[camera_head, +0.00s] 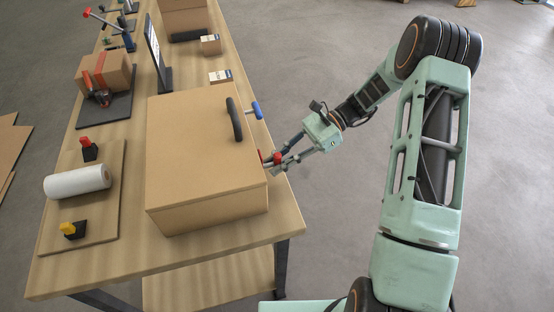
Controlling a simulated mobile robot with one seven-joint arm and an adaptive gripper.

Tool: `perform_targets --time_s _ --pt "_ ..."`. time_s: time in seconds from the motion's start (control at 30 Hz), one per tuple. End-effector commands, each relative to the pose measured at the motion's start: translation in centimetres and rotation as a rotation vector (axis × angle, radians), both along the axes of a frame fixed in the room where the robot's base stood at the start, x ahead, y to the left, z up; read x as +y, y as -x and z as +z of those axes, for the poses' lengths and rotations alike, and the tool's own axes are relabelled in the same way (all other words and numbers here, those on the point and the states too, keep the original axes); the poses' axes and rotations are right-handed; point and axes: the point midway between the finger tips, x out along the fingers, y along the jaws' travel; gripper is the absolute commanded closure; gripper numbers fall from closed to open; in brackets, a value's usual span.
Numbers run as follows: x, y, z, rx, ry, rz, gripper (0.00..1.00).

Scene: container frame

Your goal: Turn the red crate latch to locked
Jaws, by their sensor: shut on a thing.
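A large brown crate (195,160) stands on the wooden table. The red latch (277,157) is on the crate's right side, mostly hidden by my gripper's fingers. My gripper (278,163) reaches in from the right and is shut on the red latch. Only a bit of red shows at the fingertips, so the latch's angle cannot be told. A blue latch (256,110) sticks out farther back on the same side, apart from my gripper. A dark curved handle (234,120) is on the crate near the blue latch.
The table (60,262) also holds a board with a white roll (77,181), a red-topped block (88,148) and a yellow-topped block (73,230). A taped box (104,75) and a dark upright panel (157,55) stand behind. Floor right of the table is open around my arm.

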Motion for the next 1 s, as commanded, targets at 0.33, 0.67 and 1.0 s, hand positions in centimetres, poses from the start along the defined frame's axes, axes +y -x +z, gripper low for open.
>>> perform_targets --time_s 0.33,0.67,1.0 --pt "-0.24 0.27 -0.24 0.047 0.018 0.005 1.00" --pt "-0.23 0.29 -0.22 0.047 0.016 0.006 0.79" --pt "-0.09 0.13 -0.07 0.043 0.013 0.003 0.67"
